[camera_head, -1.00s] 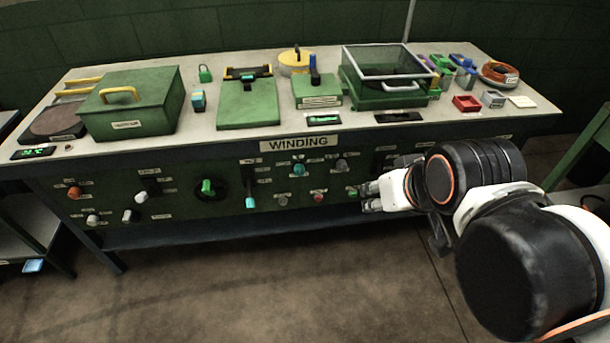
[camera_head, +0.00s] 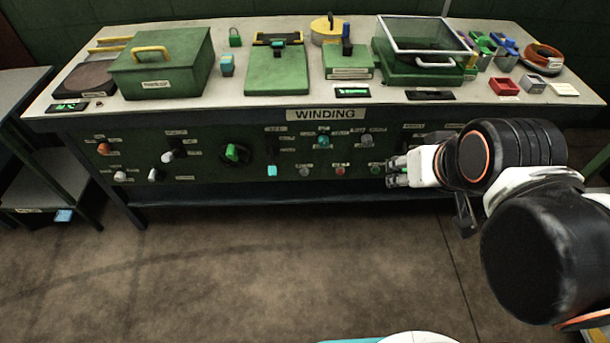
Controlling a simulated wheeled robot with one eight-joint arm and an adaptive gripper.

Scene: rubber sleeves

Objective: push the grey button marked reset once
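A row of small round buttons sits low on the front panel of the bench. A grey button (camera_head: 305,171) is on the left of the row, with a red button (camera_head: 340,170) and a green button (camera_head: 375,170) to its right. The labels by them are too small to read, so I cannot confirm which is marked reset. My gripper (camera_head: 393,173) is in front of the panel, just right of the green button and well right of the grey one. Its fingers point left. They are too small to tell open from shut. It appears to hold nothing.
The panel also bears a green knob (camera_head: 233,153), a teal knob (camera_head: 322,142), a cyan-tipped lever (camera_head: 272,171) and white knobs. A green box (camera_head: 165,75) and a glass-lidded case (camera_head: 425,70) stand on the benchtop (camera_head: 235,95). The floor (camera_head: 250,270) in front is clear.

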